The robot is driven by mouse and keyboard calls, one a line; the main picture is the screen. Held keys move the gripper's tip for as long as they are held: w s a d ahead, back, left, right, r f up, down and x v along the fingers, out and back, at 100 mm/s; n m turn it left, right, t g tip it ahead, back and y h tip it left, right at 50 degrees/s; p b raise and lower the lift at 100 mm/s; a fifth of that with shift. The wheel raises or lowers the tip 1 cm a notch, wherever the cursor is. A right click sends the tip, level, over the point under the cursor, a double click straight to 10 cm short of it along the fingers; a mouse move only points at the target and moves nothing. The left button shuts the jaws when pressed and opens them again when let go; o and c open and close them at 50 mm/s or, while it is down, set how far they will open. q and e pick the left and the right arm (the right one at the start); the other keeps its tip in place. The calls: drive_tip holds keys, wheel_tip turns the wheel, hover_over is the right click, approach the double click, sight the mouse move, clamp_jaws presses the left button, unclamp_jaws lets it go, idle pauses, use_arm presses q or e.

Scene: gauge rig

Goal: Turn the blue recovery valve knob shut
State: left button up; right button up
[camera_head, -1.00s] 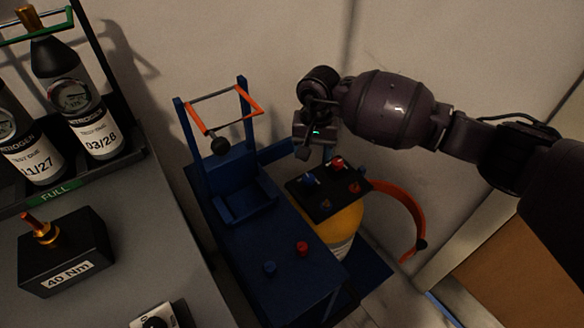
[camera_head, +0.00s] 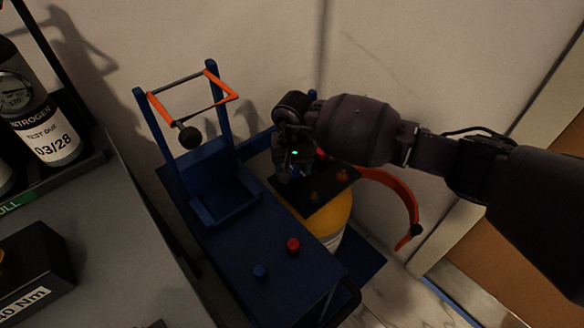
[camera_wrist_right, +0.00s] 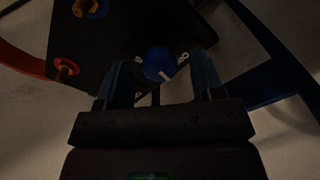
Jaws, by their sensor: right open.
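The blue knob (camera_wrist_right: 159,65) with a white mark shows in the right wrist view, at the edge of a black panel (camera_wrist_right: 125,30). My right gripper (camera_wrist_right: 157,78) is open, with one finger on each side of the blue knob. I cannot tell whether the fingers touch it. In the head view my right gripper (camera_head: 284,172) is over the left part of the black panel (camera_head: 318,203) and hides the blue knob. A red knob (camera_head: 321,153) is partly hidden behind the wrist. My left gripper is not in view.
The panel sits over a yellow cylinder (camera_head: 337,222), beside a blue cart (camera_head: 225,240) with a loose-looking blue button (camera_head: 260,271) and red button (camera_head: 293,245). An orange curved hose (camera_head: 400,195) is right of the panel. A wall stands close behind.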

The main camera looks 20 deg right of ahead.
drive_tip(key=shift+f, duration=0.2)
drive_tip(key=c, duration=0.9)
